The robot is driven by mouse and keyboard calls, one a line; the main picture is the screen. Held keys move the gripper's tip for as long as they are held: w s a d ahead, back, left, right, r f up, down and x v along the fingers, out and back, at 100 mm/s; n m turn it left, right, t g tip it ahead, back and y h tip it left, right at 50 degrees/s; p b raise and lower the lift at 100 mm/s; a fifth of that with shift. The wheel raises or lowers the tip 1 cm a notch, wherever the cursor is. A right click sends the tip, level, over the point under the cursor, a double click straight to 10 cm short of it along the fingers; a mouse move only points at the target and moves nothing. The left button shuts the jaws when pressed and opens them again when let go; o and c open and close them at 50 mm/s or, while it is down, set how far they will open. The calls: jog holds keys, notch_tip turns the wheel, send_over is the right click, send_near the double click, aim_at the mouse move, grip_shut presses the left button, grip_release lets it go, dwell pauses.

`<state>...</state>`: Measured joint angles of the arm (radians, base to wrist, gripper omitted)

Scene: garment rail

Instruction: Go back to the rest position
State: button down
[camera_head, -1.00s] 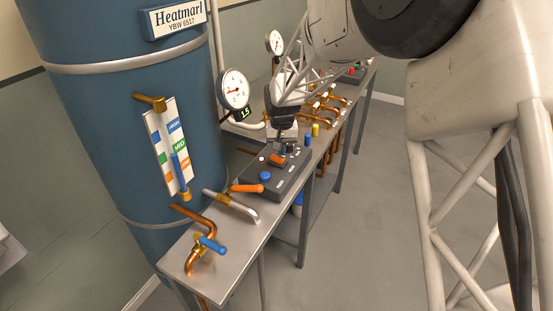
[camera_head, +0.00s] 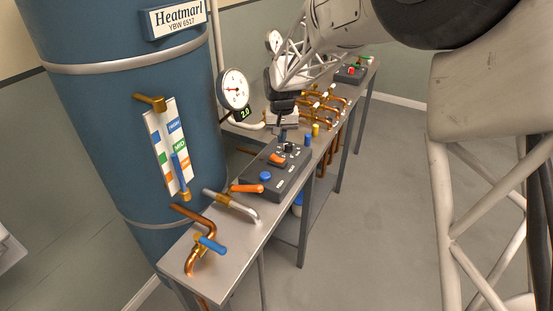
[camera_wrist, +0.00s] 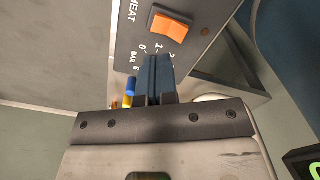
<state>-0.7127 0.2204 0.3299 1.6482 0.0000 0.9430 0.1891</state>
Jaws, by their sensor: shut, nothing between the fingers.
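The box carries a black dial knob (camera_head: 289,147), an orange rocker switch (camera_head: 277,159) and a blue button (camera_head: 265,177). The orange rocker also shows in the wrist view (camera_wrist: 171,27).
A blue tank (camera_head: 110,120) stands at left. A round gauge (camera_head: 233,89) with a display reading 2.0 (camera_head: 244,113) is beside it. Copper valves (camera_head: 200,245) and an orange-handled pipe (camera_head: 235,205) stand on the bench's near end (camera_head: 215,288). The floor (camera_head: 370,230) to the right is clear.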

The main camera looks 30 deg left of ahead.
dwell(0.5)
jog(key=s+d+r+m, duration=0.1)
jog(key=s+d+r, duration=0.3)
jog(key=d, duration=0.7)
jog(key=s+d+r+m+t, duration=0.15)
jog(key=d+r, duration=0.35)
jog(key=d, duration=0.7)
jog(key=s+d+r+m, duration=0.1)
jog(key=s+d+r, duration=0.35)
jog(key=d, duration=0.65)
jog(key=s+d+m+t, duration=0.1)
jog(key=s+d+m, duration=0.1)
jog(key=s+d, duration=1.8)
jog(key=s, duration=0.3)
jog(key=shift+d+f+m, duration=0.2)
jog(key=shift+f+m, duration=0.15)
jog(key=shift+f, duration=0.05)
jog(key=shift+w, duration=0.1)
